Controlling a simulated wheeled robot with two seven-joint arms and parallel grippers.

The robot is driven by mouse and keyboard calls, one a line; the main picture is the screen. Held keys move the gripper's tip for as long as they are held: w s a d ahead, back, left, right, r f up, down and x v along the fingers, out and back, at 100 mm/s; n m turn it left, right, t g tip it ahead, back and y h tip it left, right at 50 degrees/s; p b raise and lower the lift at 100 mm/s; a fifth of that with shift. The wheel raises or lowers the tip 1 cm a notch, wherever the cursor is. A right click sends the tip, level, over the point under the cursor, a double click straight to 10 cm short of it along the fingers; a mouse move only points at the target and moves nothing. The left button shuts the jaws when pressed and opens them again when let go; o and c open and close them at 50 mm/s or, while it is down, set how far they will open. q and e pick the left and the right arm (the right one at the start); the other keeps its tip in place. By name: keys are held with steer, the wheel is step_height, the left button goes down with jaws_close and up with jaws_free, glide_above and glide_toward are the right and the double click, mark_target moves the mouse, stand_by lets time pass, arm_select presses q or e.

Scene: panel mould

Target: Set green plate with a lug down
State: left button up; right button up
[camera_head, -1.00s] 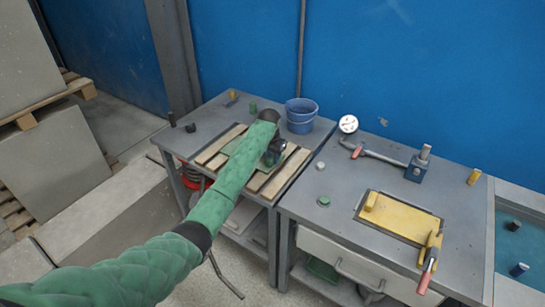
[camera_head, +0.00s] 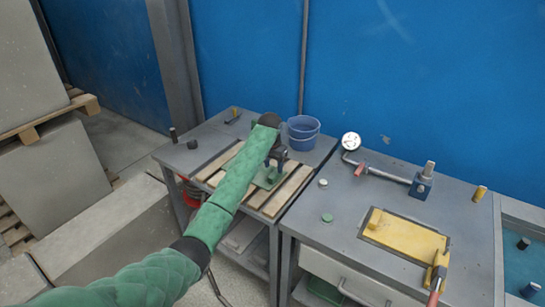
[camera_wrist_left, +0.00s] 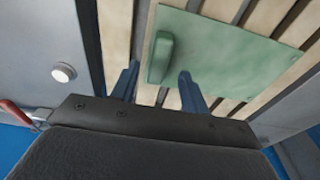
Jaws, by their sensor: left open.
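The green plate (camera_wrist_left: 225,50) lies flat on the wooden slats in the left wrist view, its raised lug (camera_wrist_left: 159,57) near its left end. In the head view a part of the plate (camera_head: 264,181) shows on the slats beside my arm; the rest is hidden by the arm. My left gripper (camera_wrist_left: 158,83) is open, with its two blue fingers apart and the lug just beyond and between them. I cannot tell whether the fingers touch it. In the head view the left gripper (camera_head: 277,160) is over the slats, partly hidden by my green-sleeved arm. My right gripper is not in view.
The wooden slats (camera_head: 290,190) lie on the left grey table. A blue bucket (camera_head: 303,131) stands behind them. The right table holds a yellow plate (camera_head: 408,238), a clamp arm with a blue block (camera_head: 421,187) and a round gauge (camera_head: 351,141).

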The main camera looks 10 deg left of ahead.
arm_select(q)
step_height(320, 180, up, 7)
steer(key=b, duration=0.2)
steer(key=shift+s, duration=0.35)
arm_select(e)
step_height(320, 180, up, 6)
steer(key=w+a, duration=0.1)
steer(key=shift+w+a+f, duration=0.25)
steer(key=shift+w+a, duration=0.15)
arm_select(q)
steer(key=shift+a+f, duration=0.1)
steer(key=shift+f, duration=0.05)
